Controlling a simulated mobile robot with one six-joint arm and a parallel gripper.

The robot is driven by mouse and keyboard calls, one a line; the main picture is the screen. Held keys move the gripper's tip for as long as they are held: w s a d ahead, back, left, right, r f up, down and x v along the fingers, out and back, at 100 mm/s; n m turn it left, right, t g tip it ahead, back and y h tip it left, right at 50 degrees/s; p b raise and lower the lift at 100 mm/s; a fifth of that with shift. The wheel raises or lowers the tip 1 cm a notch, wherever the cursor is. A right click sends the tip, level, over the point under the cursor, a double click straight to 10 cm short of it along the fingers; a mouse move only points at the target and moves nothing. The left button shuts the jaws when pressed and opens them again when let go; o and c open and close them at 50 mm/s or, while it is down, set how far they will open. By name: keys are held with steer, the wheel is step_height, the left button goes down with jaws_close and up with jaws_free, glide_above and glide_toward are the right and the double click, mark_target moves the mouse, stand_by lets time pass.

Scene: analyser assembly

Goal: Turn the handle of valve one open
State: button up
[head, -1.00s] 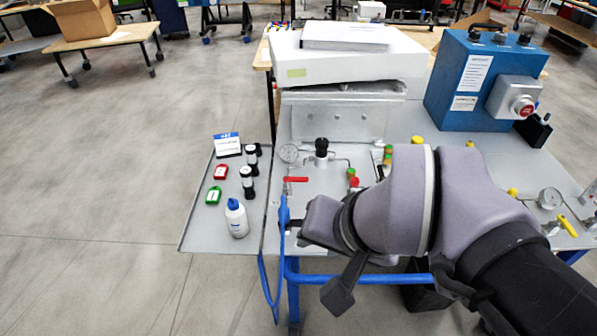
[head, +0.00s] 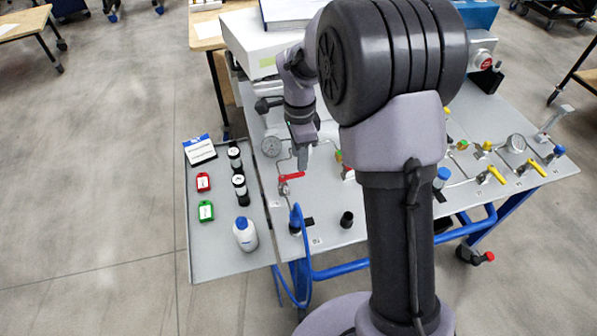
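A valve with a red lever handle (head: 291,177) stands near the left edge of the grey panel, in the head view. The handle lies roughly sideways, pointing right. My gripper (head: 303,160) hangs pointing down just above and behind the right end of the red handle. Whether it touches the handle cannot be told. Its fingers are small and seen edge-on, so their opening does not show. A round gauge (head: 271,146) sits behind and left of the valve. A blue hose (head: 297,222) runs from a fitting in front of the valve over the panel's front edge.
Yellow-handled valves (head: 537,168) and another gauge (head: 516,143) are at right. A white box (head: 250,45) stands behind.

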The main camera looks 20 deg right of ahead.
mark_target(299, 174)
step_height(299, 174, down, 6)
steer(key=shift+r+b, duration=0.25)
steer(key=shift+b, duration=0.5)
jaws_close()
